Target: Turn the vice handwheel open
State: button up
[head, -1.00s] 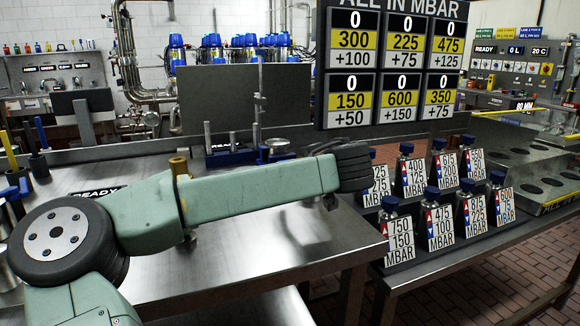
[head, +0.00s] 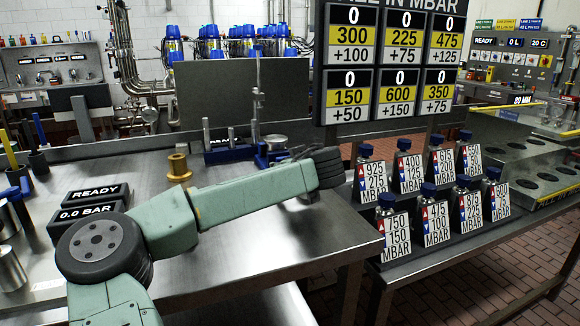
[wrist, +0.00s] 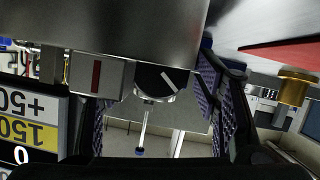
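The vice is a blue block on the steel bench in the head view, at the far side behind my forearm. A round grey part on it (head: 275,141) looks like the handwheel, but it is small and partly crowded by other parts. A black round knob with a white line (wrist: 158,79) and a grey box with a red bar (wrist: 96,76) appear beyond the fingers; I cannot tell whether the knob belongs to the vice.
READY and 0.0 BAR displays (head: 95,192) are near my elbow. A pressure board (head: 391,65) and several blue-capped bottles with cards (head: 436,222) stand at the right.

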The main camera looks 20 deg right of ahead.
jog(key=c, duration=0.9)
jog(key=shift+a+f+n+b, duration=0.1)
jog(key=shift+f+n+b, duration=0.25)
jog(key=shift+b, duration=0.85)
jog(key=b, duration=0.3)
jog(key=shift+a+f+n+h, duration=0.1)
jog(key=shift+n+h, duration=0.2)
jog(key=shift+n, duration=0.05)
jog(key=n+h+b, duration=0.1)
jog(key=b, duration=0.3)
jog(key=shift+r+n+t+b, duration=0.3)
jog(key=shift+r+n+b, duration=0.1)
jog(key=shift+b, duration=0.2)
jog(key=o, duration=1.1)
jog(key=shift+o, duration=0.2)
